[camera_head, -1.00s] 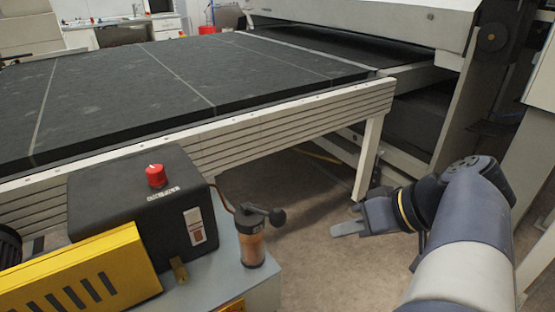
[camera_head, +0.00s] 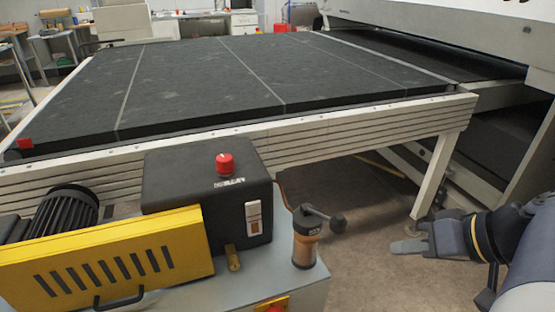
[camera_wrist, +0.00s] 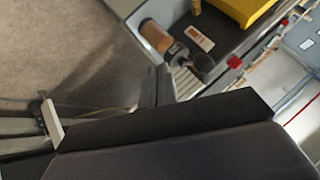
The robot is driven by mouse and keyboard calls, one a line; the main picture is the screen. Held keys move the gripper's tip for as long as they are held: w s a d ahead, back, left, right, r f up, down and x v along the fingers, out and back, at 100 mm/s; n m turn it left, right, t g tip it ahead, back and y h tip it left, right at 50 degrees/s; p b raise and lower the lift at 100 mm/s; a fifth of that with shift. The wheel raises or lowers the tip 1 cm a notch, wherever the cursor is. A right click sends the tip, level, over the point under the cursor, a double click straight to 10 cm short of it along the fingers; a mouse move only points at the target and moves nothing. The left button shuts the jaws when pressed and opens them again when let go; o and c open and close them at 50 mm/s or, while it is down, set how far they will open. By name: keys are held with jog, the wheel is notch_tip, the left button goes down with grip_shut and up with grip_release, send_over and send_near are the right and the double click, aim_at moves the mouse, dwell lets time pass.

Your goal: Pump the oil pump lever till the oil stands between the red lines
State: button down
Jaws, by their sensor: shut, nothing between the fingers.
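The oil pump (camera_head: 305,252) is a small upright cylinder with an amber-brown body and dark top, on the grey machine base. Its lever (camera_head: 312,212) points right and ends in a dark ball knob (camera_head: 338,223). A white sight gauge (camera_head: 254,217) with a brownish window is on the black box to its left. The red lines and oil level are too small to read. My gripper (camera_head: 397,247) is shut and empty, to the right of the knob and apart from it. In the wrist view the pump (camera_wrist: 157,37) and gauge (camera_wrist: 201,38) show near the top.
The black box (camera_head: 170,180) carries a red button (camera_head: 225,163). A yellow guard (camera_head: 110,262) and dark motor (camera_head: 64,212) lie left. The long conveyor table (camera_head: 240,85) stands behind, its leg (camera_head: 434,178) beyond my gripper. Open floor (camera_head: 350,200) lies between pump and gripper.

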jog(key=a+r+g+p, duration=0.1)
jog(key=p, duration=0.2)
notch_tip(320, 180, up, 8)
jog(key=m+g+h+p, duration=0.4)
jog(key=h+p, duration=0.3)
jog(key=p, duration=1.2)
send_over(340, 221)
jog(key=shift+s+a+r, duration=0.1)
jog(key=shift+s+a, duration=0.1)
jog(key=shift+s, duration=0.2)
jog(key=shift+b, duration=0.35)
jog(key=f+b, duration=0.6)
jog(key=f, duration=0.1)
jog(key=shift+w+d, duration=0.15)
jog(key=shift+w, duration=0.15)
jog(key=shift+f, duration=0.1)
